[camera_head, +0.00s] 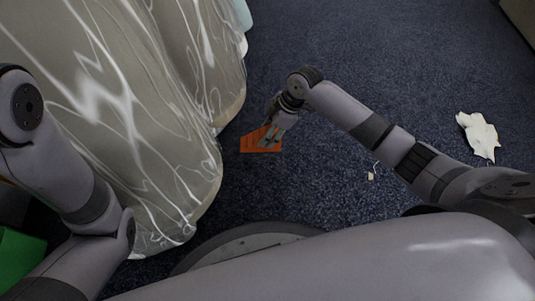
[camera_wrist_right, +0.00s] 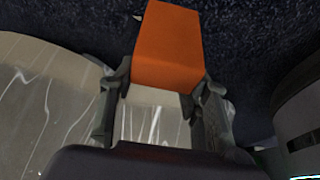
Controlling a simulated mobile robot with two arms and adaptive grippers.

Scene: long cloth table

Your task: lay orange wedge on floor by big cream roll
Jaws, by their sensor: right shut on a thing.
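An orange wedge (camera_head: 250,139) shows low beside the hanging cloth in the head view. It also shows in the right wrist view (camera_wrist_right: 168,47), between the fingertips. My right gripper (camera_head: 268,136) is shut on it from above, and its two fingers (camera_wrist_right: 155,98) show on either side of the wedge. From the head view I cannot tell whether the wedge touches the carpet. I cannot clearly make out a big cream roll in these views. My left arm comes in at the left, but its gripper is out of view.
A long, pale patterned cloth (camera_head: 150,110) hangs down at the left, close to the wedge. Dark blue carpet (camera_head: 350,60) is open beyond and to the right. A crumpled white piece (camera_head: 478,135) and a tiny pale scrap (camera_head: 371,176) lie on it. Something green (camera_head: 20,262) is at lower left.

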